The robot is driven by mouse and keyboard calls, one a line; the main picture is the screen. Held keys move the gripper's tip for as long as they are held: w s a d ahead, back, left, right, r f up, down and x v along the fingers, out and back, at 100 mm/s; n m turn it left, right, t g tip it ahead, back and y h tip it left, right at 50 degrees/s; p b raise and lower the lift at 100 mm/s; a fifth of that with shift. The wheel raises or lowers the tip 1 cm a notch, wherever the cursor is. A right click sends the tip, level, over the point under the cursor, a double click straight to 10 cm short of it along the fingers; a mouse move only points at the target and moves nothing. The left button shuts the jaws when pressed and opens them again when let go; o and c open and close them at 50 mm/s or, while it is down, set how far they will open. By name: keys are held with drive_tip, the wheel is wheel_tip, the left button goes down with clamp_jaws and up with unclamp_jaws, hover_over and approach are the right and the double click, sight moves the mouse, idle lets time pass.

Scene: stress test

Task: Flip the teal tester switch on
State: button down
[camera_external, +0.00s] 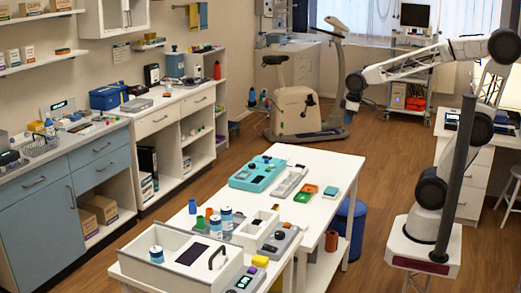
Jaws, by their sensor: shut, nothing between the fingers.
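The teal tester (257,173) lies on the white table, toward its far left end. It is a teal case with a pale panel and small dark parts on top; its switch is too small to make out. My gripper (351,104) hangs at the end of my raised arm, to the right of the tester and well above and apart from it. It is small in this view, shut and empty.
The white table (325,165) also bears a grey tray (290,181), green and orange small boxes (305,193), bottles (226,218), and a white box with a black handle (190,250). An exercise bike (297,105) stands behind. The table's far right part is clear.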

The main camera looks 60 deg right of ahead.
drive_tip(key=w+d+n, duration=0.3)
drive_tip(key=w+n, duration=0.1)
drive_tip(key=w, duration=0.8)
drive_tip(key=n, duration=1)
hover_over(265, 156)
drive_tip(key=s, duration=0.2)
drive_tip(key=s+x, duration=0.3)
drive_tip(key=x, duration=1.1)
drive_tip(key=shift+f+g, duration=0.4)
drive_tip(key=shift+f, duration=0.2)
drive_tip(key=shift+f, duration=0.1)
drive_tip(key=f, duration=0.4)
drive_tip(key=w+f, duration=0.1)
drive_tip(key=f, duration=0.4)
drive_tip(key=w+f, duration=0.1)
drive_tip(key=f, duration=0.3)
drive_tip(key=shift+f, duration=0.35)
drive_tip(key=shift+f, duration=0.1)
